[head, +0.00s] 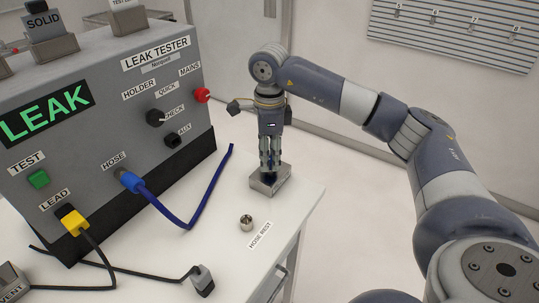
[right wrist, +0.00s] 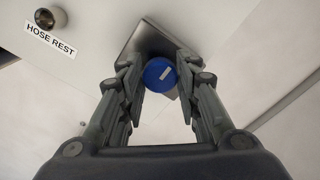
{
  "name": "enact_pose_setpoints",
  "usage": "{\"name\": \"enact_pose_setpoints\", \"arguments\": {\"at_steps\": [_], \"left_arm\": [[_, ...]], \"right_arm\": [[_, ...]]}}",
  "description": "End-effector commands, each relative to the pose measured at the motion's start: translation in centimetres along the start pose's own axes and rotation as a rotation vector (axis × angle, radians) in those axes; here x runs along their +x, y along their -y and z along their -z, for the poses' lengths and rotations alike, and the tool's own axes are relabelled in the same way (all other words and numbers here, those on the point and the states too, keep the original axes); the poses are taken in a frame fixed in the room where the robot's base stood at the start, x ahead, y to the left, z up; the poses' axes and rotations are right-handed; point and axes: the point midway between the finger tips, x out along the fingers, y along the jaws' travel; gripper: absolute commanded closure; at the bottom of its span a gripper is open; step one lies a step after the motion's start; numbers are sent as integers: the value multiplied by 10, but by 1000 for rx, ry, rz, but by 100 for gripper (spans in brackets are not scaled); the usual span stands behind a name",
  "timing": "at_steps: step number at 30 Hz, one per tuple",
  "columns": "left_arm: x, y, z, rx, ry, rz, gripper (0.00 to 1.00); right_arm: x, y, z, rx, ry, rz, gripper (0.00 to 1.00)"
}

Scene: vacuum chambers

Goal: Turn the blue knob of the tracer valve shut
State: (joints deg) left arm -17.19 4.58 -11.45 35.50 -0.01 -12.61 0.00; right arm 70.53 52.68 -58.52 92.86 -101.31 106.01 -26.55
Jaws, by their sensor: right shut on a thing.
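The blue knob (right wrist: 160,74) shows in the right wrist view as a round blue disc with a pale mark across it. It sits over a grey metal block (right wrist: 147,38), which also stands near the table's right edge in the head view (head: 263,187). My right gripper (head: 270,168) points straight down over this block. In the right wrist view its fingers (right wrist: 158,72) are shut on the blue knob, one on each side. In the head view the fingers mostly hide the knob. My left gripper is not in view.
The leak tester (head: 110,105) stands at left, its display (head: 45,113) reading LEAK. A blue hose (head: 185,222) and a black lead (head: 95,255) run from it. A small metal fitting (head: 246,223) stands near the HOSE REST label (head: 265,235).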

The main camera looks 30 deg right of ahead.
Motion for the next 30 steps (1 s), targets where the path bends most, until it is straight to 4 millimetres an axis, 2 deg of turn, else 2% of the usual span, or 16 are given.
{"name": "enact_pose_setpoints", "arguments": {"at_steps": [8,9,11,12,23,26,30], "left_arm": [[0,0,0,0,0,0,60],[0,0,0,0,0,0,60],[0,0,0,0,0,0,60],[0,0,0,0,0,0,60],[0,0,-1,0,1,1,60],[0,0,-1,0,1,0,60],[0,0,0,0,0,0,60]], "right_arm": [[-1,0,0,-2,2,2,93],[-1,0,0,-2,2,2,65],[-1,0,0,-2,2,2,51],[-1,0,0,-1,2,2,49],[-3,0,0,0,1,1,49],[-13,1,0,0,2,3,49],[-40,1,-1,0,4,5,49]]}}
